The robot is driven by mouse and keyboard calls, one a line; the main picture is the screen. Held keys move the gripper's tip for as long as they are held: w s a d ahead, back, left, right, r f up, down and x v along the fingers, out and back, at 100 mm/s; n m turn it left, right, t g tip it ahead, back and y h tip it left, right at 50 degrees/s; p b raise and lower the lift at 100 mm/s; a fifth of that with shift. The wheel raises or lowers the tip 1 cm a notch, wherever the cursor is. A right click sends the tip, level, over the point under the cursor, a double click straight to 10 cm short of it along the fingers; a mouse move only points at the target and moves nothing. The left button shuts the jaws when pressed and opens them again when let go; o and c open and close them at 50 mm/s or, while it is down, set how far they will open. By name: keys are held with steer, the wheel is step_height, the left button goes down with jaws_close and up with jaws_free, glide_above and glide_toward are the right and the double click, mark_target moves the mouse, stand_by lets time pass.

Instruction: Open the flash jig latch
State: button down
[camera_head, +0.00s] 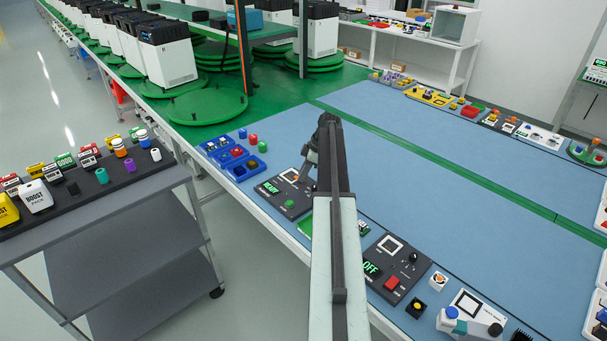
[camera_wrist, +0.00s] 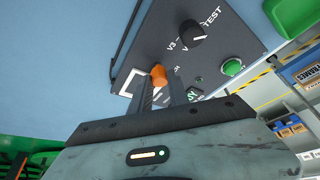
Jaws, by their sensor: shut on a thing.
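The flash jig appears to be the black panel (camera_head: 271,188) with a green READY display, a green button and a white-framed square, at the table's near edge. In the wrist view the black panel (camera_wrist: 228,38) shows a black knob (camera_wrist: 191,31), a green button (camera_wrist: 232,67) and a white frame partly hidden behind my fingers. An orange piece (camera_wrist: 158,73), probably the latch, stands at my fingertips. My gripper (camera_wrist: 160,84) is shut on this orange piece. In the head view my gripper (camera_head: 303,176) is over the panel's right side, and the grip itself is too small to make out.
Blue bins (camera_head: 232,157) lie left of the panel. A green tray (camera_head: 304,224) and a second black panel (camera_head: 393,268) reading OFF, with a red button, lie to its right. The middle of the blue table (camera_head: 440,180) is clear. A dark cart (camera_head: 110,205) stands at left.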

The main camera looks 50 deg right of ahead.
steer(key=shift+m, duration=0.3)
steer(key=m, duration=0.1)
steer(key=m+h, duration=0.1)
steer(key=shift+s+a+m, duration=0.15)
steer(key=shift+m, duration=0.25)
steer(key=m+h, duration=0.1)
steer(key=m, duration=0.1)
steer(key=m+h, duration=0.1)
steer(key=m, duration=0.2)
steer(key=shift+a+t, duration=0.15)
steer(key=shift+t, duration=0.25)
steer(key=m+h, duration=0.2)
steer(key=m, duration=0.2)
steer(key=shift+a+m, duration=0.1)
steer(key=shift+m, duration=0.3)
steer(key=shift+m+g+h, duration=0.35)
steer(key=shift+m+g, duration=0.05)
steer(key=shift+m, duration=0.75)
steer(key=shift+m+g+h, duration=0.35)
steer(key=shift+m+g, duration=0.05)
steer(key=shift+m, duration=0.75)
steer(key=c, duration=1.3)
jaws_free()
steer(key=shift+o, duration=0.2)
